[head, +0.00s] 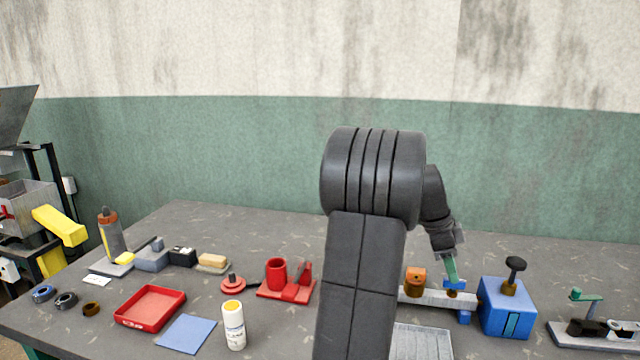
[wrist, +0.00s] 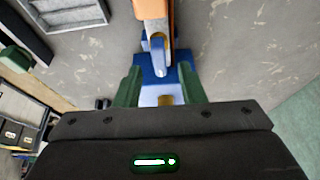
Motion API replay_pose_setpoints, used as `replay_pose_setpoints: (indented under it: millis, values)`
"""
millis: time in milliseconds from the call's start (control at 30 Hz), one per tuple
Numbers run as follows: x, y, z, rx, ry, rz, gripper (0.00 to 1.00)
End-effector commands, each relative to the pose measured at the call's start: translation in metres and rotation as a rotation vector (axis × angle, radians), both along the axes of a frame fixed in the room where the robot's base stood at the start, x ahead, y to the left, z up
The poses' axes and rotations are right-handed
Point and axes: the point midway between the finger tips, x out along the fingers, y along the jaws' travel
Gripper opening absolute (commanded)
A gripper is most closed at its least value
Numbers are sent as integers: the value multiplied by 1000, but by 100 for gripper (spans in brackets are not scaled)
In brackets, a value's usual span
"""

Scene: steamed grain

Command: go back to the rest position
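My gripper (head: 452,276) is at the right of the table, low over a fixture with a pale bar (head: 432,298), an orange block (head: 414,280) and blue parts (head: 464,317). In the wrist view my gripper (wrist: 159,88) has its two green fingers set wide apart, one on each side of a blue part (wrist: 158,66) of that fixture. I see no clear grip on it, though whether the fingers touch it is hard to tell. My arm is bent over and reaches down to the right.
A blue box with a black knob (head: 507,308) stands just right of my gripper. A grey tray (head: 421,343) lies in front, partly behind my arm. A red tray (head: 150,308), blue mat (head: 186,333), white bottle (head: 234,326) and red fixture (head: 287,291) are further left.

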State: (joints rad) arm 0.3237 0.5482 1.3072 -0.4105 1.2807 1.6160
Motion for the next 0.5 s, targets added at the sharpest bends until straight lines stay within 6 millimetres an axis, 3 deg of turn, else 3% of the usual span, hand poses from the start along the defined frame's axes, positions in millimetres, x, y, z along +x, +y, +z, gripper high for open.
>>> replay_pose_setpoints:
  millis: [500]
  values:
    - [11, 39, 98, 0, -5, 2, 36]
